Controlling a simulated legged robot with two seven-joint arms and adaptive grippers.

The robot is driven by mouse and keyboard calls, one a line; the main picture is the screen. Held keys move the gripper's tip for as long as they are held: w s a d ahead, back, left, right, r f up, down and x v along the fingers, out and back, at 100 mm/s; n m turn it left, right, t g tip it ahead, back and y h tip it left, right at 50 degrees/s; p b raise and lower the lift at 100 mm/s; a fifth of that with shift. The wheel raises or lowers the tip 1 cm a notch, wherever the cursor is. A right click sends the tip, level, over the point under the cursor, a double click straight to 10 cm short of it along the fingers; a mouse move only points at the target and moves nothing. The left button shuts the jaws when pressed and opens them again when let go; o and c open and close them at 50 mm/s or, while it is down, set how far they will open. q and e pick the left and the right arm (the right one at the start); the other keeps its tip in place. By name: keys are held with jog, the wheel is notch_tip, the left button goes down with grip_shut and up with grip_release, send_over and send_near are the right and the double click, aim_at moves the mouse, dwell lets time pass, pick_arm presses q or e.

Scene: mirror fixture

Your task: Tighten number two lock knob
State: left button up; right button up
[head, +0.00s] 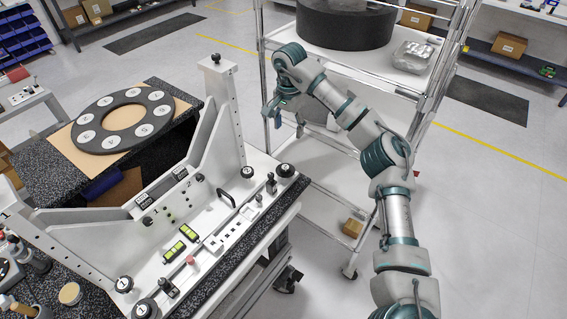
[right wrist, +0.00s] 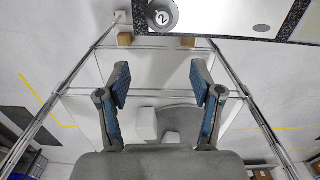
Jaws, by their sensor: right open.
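A black knob with a pale label that appears to be the same one (head: 286,170) sits at the right end of the white fixture (head: 222,228) in the head view. My right gripper (head: 285,115) hangs beyond the fixture, above and apart from this knob. In the right wrist view its two blue-padded fingers (right wrist: 160,85) are spread with nothing between them. My left gripper does not show.
A wire-frame cart (head: 345,185) stands right behind my right gripper. A black ring with white discs (head: 124,121) lies on the table at left. An upright post (head: 222,105), a black handle (head: 225,198) and small toggles rise from the fixture near the knob. Floor at right is clear.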

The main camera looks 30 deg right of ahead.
send_near(286, 167)
jog(key=shift+w+a+f+b, duration=0.1)
jog(key=shift+w+a+b, duration=0.05)
jog(key=shift+a+b, duration=0.2)
jog(key=f, duration=0.3)
jog(key=d+f, duration=0.1)
jog(key=f, duration=0.4)
jog(key=shift+d+f, duration=0.15)
jog(key=shift+f, duration=0.25)
jog(key=shift+a, duration=0.55)
jog(key=c, duration=1.1)
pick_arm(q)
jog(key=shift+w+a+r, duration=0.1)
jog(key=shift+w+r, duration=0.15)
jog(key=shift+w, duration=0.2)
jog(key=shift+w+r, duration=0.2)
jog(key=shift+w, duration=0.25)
pick_arm(e)
jog(key=shift+d, duration=0.2)
jog(key=shift+c, duration=0.2)
